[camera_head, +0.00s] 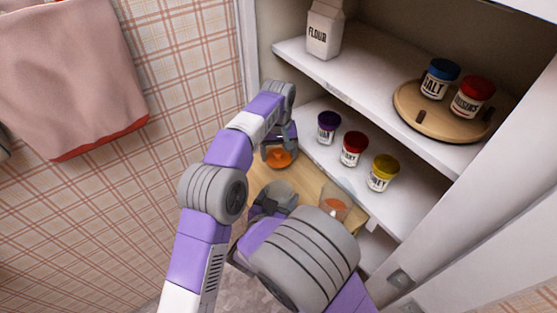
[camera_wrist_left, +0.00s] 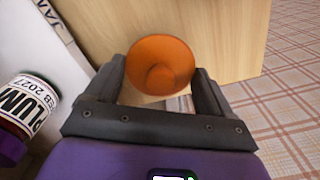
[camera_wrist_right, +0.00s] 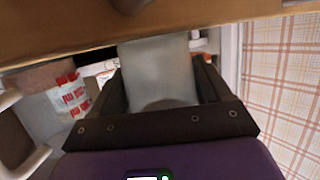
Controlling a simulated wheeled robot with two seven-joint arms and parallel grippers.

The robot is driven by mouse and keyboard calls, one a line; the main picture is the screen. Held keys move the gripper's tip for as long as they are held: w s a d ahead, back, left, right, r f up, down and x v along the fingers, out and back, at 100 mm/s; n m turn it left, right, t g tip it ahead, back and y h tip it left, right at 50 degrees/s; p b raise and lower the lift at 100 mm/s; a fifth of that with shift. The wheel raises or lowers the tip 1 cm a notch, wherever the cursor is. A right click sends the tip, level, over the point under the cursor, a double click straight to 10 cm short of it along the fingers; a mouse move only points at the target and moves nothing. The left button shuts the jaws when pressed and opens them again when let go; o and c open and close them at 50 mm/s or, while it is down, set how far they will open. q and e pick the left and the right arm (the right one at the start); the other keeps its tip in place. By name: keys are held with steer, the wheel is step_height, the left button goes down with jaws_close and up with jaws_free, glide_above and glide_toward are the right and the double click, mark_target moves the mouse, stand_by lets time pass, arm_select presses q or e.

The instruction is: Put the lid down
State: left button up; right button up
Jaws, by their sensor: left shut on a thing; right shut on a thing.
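An orange round lid (camera_head: 279,159) is in my left gripper (camera_head: 279,143), which is shut on it. In the left wrist view the lid (camera_wrist_left: 160,60) sits between the fingertips with its round knob facing the camera. It is in front of a pale wooden surface. My right gripper (camera_head: 274,198) is lower and nearer to me, shut on a pale translucent container. In the right wrist view this container (camera_wrist_right: 157,75) stands between the two fingers, and its far end is partly hidden. I cannot tell whether the lid touches the wood.
Purple (camera_head: 328,127), red (camera_head: 351,148) and yellow (camera_head: 382,172) lidded jars line the lower shelf. Above are flour (camera_head: 324,28) and a round wooden tray (camera_head: 420,120) with two jars.

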mark_target(279, 161)
arm_select(q)
steer(key=shift+f, duration=1.9)
steer(key=shift+f, duration=0.15)
steer(key=o, duration=0.9)
steer(key=shift+c, duration=0.2)
steer(key=shift+r, duration=3.95)
arm_select(e)
steer(key=o, duration=1)
steer(key=shift+s, duration=0.1)
